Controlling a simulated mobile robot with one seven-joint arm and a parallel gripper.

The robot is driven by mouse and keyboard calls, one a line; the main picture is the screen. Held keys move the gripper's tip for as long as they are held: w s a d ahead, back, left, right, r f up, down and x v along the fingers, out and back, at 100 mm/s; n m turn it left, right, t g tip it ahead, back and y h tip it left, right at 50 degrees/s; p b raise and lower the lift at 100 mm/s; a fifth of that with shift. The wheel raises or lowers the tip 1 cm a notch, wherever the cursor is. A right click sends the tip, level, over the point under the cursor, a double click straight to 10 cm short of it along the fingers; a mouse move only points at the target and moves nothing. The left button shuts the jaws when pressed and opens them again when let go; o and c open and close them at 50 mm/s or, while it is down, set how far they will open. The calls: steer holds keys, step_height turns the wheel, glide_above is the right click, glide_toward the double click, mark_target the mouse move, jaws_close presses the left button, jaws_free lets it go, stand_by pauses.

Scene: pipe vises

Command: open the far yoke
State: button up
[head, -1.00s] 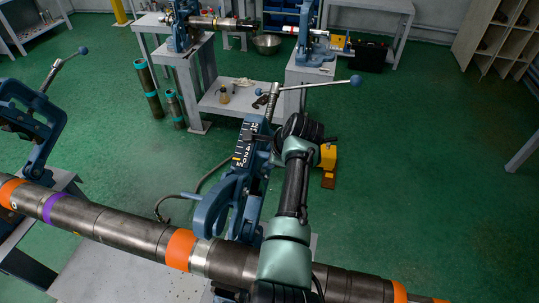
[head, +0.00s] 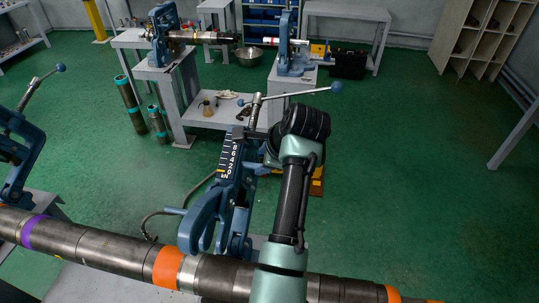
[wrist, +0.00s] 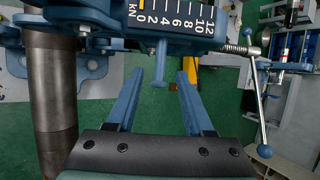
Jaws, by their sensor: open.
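The blue yoke with a kN scale (head: 231,155) stands over the long steel pipe (head: 120,250) in the head view. Its screw (head: 255,108) has a crossbar with a blue ball (head: 337,88). In the wrist view the scale plate (wrist: 175,17) fills the top, with a short blue peg (wrist: 158,62) projecting below it. My gripper (wrist: 160,73) is open, its two blue fingers on either side of the peg in the picture. I see no contact, and depth is unclear. In the head view my wrist hides the gripper. Whether the yoke is latched cannot be told.
A second blue yoke (head: 20,150) stands at the left edge. Behind, a grey bench (head: 210,117) holds small items and more vises. The wooden shelf (head: 485,35) is at the back right. Green floor (head: 420,190) on the right is clear.

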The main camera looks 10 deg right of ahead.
steer(key=b+v, duration=0.1)
steer(key=v, duration=0.4)
stand_by(0.4)
